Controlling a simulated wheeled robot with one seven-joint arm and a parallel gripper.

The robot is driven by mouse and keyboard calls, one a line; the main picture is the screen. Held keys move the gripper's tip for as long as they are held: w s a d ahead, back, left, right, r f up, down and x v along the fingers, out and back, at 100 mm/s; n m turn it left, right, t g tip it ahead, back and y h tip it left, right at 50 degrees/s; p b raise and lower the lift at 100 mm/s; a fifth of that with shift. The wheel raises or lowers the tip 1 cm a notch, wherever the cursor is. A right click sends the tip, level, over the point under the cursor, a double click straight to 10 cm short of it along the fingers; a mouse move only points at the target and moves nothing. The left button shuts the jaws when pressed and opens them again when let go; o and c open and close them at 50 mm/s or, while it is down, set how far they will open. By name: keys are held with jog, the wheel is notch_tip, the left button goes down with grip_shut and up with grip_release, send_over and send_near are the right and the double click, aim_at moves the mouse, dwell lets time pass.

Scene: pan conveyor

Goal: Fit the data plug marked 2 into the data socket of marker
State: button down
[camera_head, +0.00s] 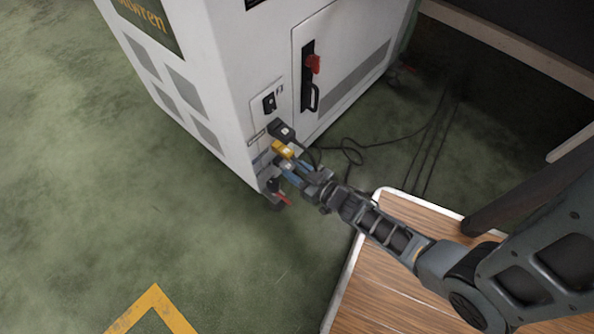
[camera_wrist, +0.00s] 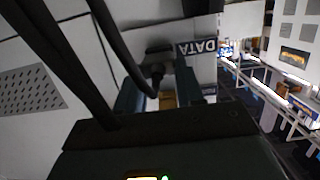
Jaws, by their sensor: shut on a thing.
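The white cabinet (camera_head: 225,85) carries a panel low near its corner with a black plug (camera_head: 283,131) and a yellow plug (camera_head: 282,149) at it. My gripper (camera_head: 287,165) is at this panel, just below the yellow plug, with its blue-grey fingers shut on a data plug. The fingers mostly hide the held plug, and I cannot read its mark. In the wrist view, my gripper (camera_wrist: 160,92) faces the panel by an upside-down DATA label (camera_wrist: 197,47). The data socket's opening is hidden, so I cannot tell whether the plug is in it.
Black cables (camera_head: 350,150) loop from the panel across the green floor; they also cross close to the wrist camera (camera_wrist: 112,40). A wood-topped surface (camera_head: 375,285) lies under my arm. The floor at left is clear.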

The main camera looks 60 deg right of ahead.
jog(key=shift+w, duration=0.2)
jog(key=c, duration=0.6)
grip_release()
jog(key=shift+s, duration=0.1)
jog(key=shift+p+v, duration=1.05)
jog(key=shift+v, duration=2.75)
jog(key=shift+r, duration=0.1)
